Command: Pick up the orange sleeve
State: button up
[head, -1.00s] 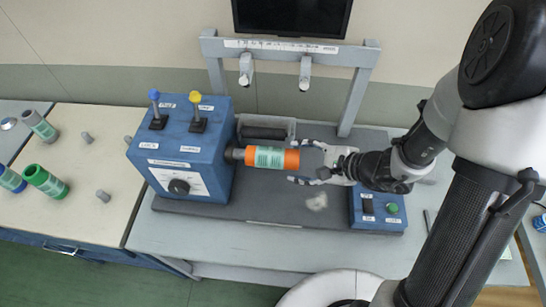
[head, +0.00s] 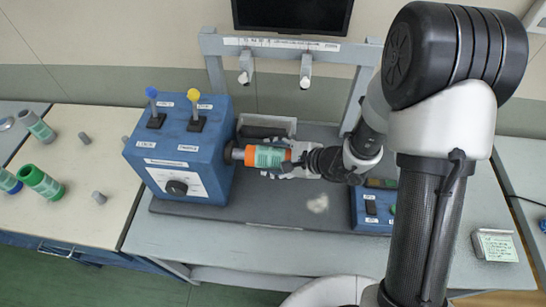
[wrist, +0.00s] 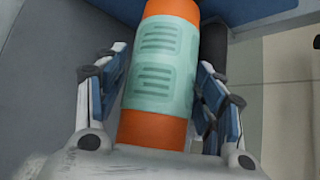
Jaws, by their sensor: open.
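The orange sleeve (head: 247,155) sits level on the spindle at the right side of the blue machine box (head: 170,185), with a pale green label around its middle. In the wrist view the sleeve (wrist: 155,132) runs up between the two fingers. My gripper (head: 285,160) has come in from the right, at the sleeve's free end. In the wrist view my gripper (wrist: 163,75) is open, with one blue-padded finger on each side of the sleeve and a visible gap at the right. The sleeve's right end is partly hidden by my gripper in the head view.
The blue box carries a blue-topped lever (head: 152,93) and a yellow-topped lever (head: 193,95). A grey frame (head: 215,75) stands behind. A small blue control box (head: 368,212) is at the right front.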

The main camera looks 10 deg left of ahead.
jog(key=shift+c, duration=0.3)
jog(key=c, duration=1.1)
jog(key=shift+r, duration=0.15)
